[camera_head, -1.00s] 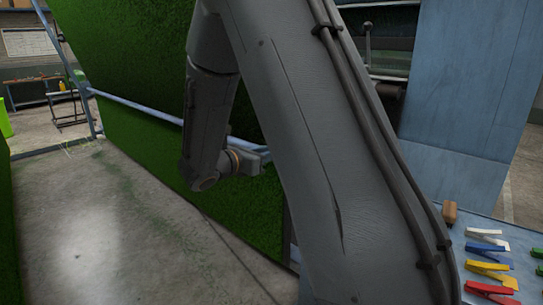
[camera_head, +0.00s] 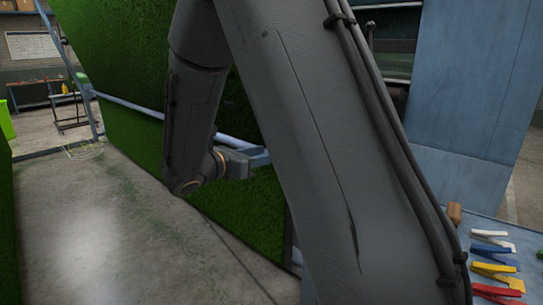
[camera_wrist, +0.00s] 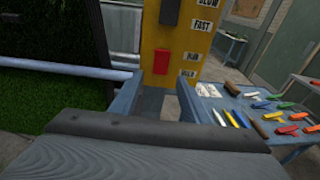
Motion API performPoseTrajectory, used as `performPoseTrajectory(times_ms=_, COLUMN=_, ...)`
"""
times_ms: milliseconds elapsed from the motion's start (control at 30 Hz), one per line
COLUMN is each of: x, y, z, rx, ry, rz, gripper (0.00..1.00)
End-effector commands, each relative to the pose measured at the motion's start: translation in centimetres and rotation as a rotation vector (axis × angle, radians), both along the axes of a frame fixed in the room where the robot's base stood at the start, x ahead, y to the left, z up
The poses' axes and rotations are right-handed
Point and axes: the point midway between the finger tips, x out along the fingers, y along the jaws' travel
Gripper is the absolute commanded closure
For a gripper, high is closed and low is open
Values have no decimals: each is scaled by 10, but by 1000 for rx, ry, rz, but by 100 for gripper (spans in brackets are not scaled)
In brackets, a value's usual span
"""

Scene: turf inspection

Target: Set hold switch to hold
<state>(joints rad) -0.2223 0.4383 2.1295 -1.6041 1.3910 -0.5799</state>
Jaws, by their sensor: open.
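The hold switch is a red block (camera_wrist: 162,63) on a yellow panel (camera_wrist: 178,42) in the wrist view. Small labels reading RUN and HOLD stand to its right, RUN above HOLD. The red block is nearer the level of RUN, but its exact setting is hard to tell. My gripper (camera_wrist: 164,84) is open and empty, with its two fingers pointing toward the panel, below the red block and apart from it.
A dark switch (camera_wrist: 170,12) sits higher on the panel beside SLOW and FAST labels. A blue table (camera_wrist: 207,113) at the right holds several coloured clips and tools. Green turf (camera_head: 140,130) with a pale blue rail stands at the left.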

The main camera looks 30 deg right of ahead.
Motion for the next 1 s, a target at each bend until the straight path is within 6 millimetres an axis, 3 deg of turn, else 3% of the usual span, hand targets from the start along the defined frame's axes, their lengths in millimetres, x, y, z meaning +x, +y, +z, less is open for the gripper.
performPoseTrajectory(times_ms=133, x=-6, y=20, z=2, rx=1, ry=-2, rz=4, gripper=58)
performPoseTrajectory(times_ms=300, x=-11, y=30, z=4, rx=0, ry=0, rz=1, gripper=58)
performPoseTrajectory(times_ms=833, x=-12, y=30, z=3, rx=5, ry=0, rz=-3, gripper=58)
performPoseTrajectory(times_ms=933, x=-31, y=19, z=-13, rx=92, ry=-5, rz=-59, gripper=58)
performPoseTrajectory(times_ms=1000, x=-55, y=11, z=-34, rx=206, ry=-20, rz=-135, gripper=58)
